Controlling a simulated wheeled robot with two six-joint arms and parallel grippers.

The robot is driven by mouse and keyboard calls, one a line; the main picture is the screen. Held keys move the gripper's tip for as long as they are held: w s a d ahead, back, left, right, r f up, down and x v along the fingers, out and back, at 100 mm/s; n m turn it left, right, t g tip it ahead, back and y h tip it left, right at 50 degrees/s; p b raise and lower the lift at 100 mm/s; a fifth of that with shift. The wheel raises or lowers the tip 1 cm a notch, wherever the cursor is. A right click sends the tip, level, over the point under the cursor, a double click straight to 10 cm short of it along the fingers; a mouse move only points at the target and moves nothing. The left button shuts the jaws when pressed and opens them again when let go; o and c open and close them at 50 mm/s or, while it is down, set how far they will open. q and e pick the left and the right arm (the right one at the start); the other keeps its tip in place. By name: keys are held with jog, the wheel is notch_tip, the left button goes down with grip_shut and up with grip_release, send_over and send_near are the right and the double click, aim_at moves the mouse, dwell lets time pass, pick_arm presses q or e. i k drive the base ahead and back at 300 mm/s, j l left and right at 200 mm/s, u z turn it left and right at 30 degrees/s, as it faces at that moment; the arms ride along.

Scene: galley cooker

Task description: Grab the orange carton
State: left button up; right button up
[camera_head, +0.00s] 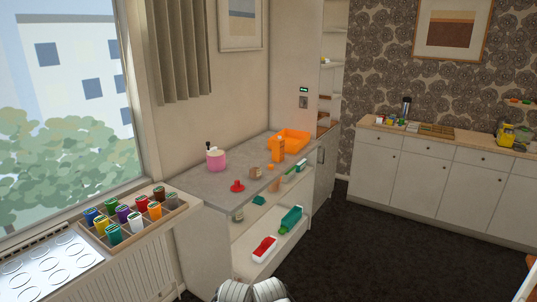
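The orange carton (278,149) stands upright on the grey counter (222,185), towards its far end. It is just in front of an orange tray (301,136) and overlaps it in the picture. I cannot tell whether the two touch. No gripper fingers show in the head view. Only rounded grey-white parts, seemingly mine, show at the bottom edge, well below and apart from the carton.
A pink pot (216,160), a red item (237,186) and small items share the counter. Below, an open drawer or shelf holds a green item (291,219) and a red-white one (264,249). A cup box (178,215) stands left. Dark floor (390,240) is clear at right.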

aim_at(277, 143)
jog(key=i+l+z, duration=0.1)
jog(key=i+z, duration=0.15)
jog(key=i, duration=0.7)
jog(key=i+j+z, duration=0.1)
jog(key=i+z, duration=0.15)
jog(key=i, duration=0.7)
